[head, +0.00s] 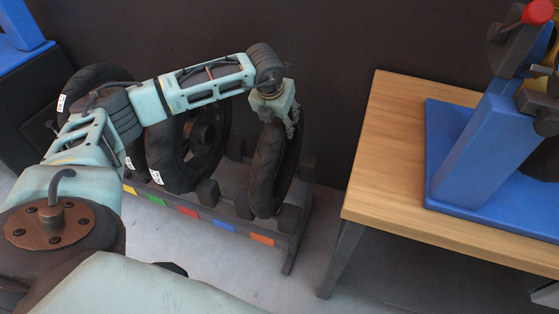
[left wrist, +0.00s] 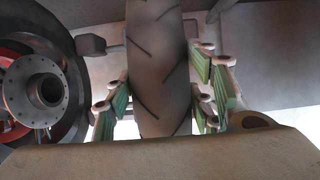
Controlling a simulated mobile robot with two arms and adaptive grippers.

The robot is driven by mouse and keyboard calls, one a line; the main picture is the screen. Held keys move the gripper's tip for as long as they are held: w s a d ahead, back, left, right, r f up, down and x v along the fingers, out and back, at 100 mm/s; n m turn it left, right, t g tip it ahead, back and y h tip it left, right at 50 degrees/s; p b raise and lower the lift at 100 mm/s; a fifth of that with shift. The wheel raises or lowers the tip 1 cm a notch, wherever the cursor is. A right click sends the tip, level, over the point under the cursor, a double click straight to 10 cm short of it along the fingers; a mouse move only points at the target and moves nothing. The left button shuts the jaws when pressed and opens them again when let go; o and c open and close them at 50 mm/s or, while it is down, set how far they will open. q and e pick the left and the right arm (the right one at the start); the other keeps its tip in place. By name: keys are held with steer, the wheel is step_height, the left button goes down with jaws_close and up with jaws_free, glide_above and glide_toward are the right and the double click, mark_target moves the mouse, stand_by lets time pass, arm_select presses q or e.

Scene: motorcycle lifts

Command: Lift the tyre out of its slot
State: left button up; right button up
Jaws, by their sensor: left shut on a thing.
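The tyre (head: 268,172) is black and stands upright at the right end of the low dark rack (head: 240,219), by the orange label. Its lower edge is down among the rack's posts; I cannot tell whether it touches the slot bottom. My left gripper (head: 281,118) comes down over the tyre's top and is shut on it. In the left wrist view the treaded tyre (left wrist: 158,65) runs between the green finger pads of the left gripper (left wrist: 163,101), one pair on each side. My right gripper is not in view.
Several more tyres (head: 182,155) stand left of it in the rack, partly behind my left arm. A wooden table (head: 385,185) with a blue stand (head: 480,150) is at the right. Floor shows between rack and table. A dark wall (head: 340,60) is behind.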

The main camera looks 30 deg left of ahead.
arm_select(q)
jaws_close()
steer(key=shift+w+r, duration=0.2)
steer(key=shift+r, duration=0.55)
step_height(320, 180, up, 8)
steer(key=shift+f+p, duration=0.1)
steer(key=shift+p, duration=0.8)
steer(key=shift+r, duration=0.5)
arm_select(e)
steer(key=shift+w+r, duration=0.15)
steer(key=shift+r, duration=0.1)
arm_select(q)
steer(key=shift+r, duration=0.15)
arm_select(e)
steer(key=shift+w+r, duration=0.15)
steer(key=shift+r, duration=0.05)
